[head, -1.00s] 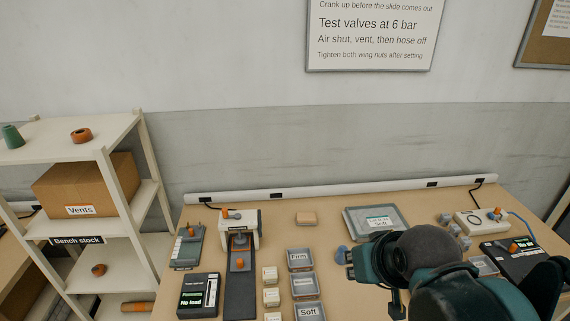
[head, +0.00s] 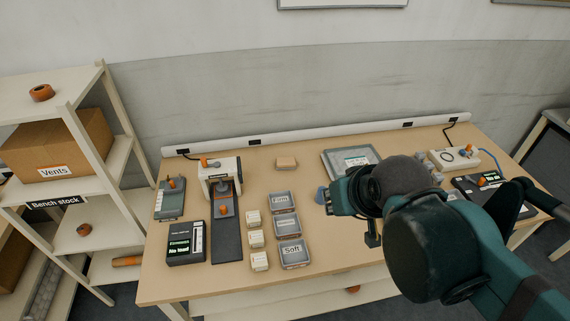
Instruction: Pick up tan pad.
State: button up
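The tan pad (head: 286,162) is a small, flat block lying at the back middle of the bench, near the wall. Nothing touches it. My gripper (head: 326,203) is to the right of and nearer than the pad, over the bench beside the grey tray. It is small here and mostly hidden behind my own arm, so its opening does not show clearly.
The bench (head: 180,283) holds a white press (head: 219,172), a dark readout box (head: 186,243), several cream blocks (head: 256,239), a tray marked Soft (head: 293,252) and a large grey tray (head: 331,163). Bare bench surrounds the pad. Shelves (head: 120,150) stand at left.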

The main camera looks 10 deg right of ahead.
jog(key=o, duration=1.1)
jog(key=w, duration=0.2)
jog(key=m+g, duration=0.7)
jog(key=m, duration=1.2)
send_over(283, 160)
jog(key=f, duration=1)
jog(key=f+p, duration=0.1)
jog(key=f, duration=1)
jog(key=shift+s, duration=0.2)
jog(key=shift+w+f, duration=0.1)
jog(key=shift+f, duration=0.2)
